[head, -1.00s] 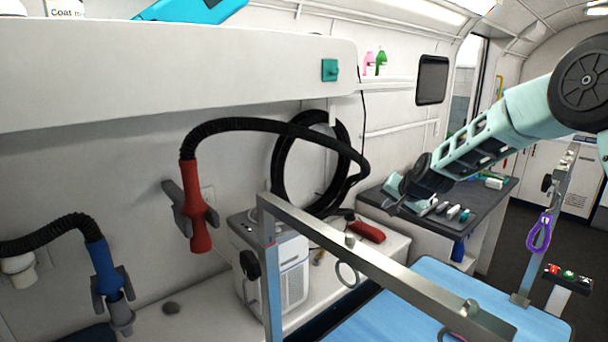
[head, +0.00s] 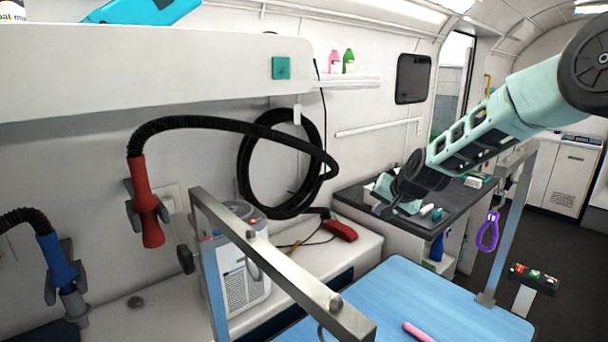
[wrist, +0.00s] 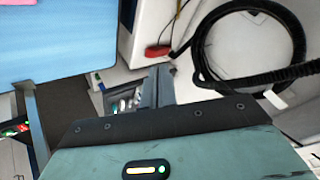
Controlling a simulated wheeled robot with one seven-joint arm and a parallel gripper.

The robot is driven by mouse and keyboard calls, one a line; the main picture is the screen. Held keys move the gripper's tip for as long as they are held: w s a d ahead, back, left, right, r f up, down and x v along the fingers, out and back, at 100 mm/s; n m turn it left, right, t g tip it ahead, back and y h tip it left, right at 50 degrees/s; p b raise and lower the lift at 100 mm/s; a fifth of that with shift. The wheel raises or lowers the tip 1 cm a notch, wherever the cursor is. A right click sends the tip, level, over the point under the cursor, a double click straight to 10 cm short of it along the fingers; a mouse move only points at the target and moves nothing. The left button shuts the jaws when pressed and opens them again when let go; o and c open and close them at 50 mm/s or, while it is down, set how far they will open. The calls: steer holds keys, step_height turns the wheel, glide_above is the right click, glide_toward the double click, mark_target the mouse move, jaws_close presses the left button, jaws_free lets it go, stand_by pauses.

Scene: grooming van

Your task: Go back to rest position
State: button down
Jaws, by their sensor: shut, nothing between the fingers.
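My gripper (head: 388,205) is at the end of my mint-green arm, which reaches in from the right in the head view. It is shut and holds nothing. In the picture it overlaps the dark worktop (head: 350,196) at the back. In the wrist view the gripper's body fills the bottom, and its fingers point away past the blue table.
A blue grooming table (head: 400,292) with a metal frame (head: 270,262) stands in front, a pink item (head: 418,332) on it. A red dryer nozzle (head: 146,205) and blue nozzle (head: 60,265) hang at left. A white machine (head: 240,270) stands behind the frame.

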steer(key=s+a+n+g+b, duration=0.25)
steer(key=s+a, duration=0.35)
steer(key=s, duration=0.6)
steer(key=s+a+n+g+b, duration=0.15)
steer(key=s+a+n, duration=0.35)
steer(key=s, duration=0.7)
steer(key=s+d+f+n+g+h+b, duration=0.1)
steer(key=s+d+f+n+g, duration=0.1)
steer(key=s, duration=1)
steer(key=s+d+f+n+g+h+b, duration=0.1)
steer(key=s+d+f+n+g, duration=0.1)
steer(key=s, duration=1.1)
steer(key=shift+s+d+f+n+h, duration=0.15)
steer(key=shift+d+f+n+h, duration=0.15)
steer(key=shift+d+n, duration=0.2)
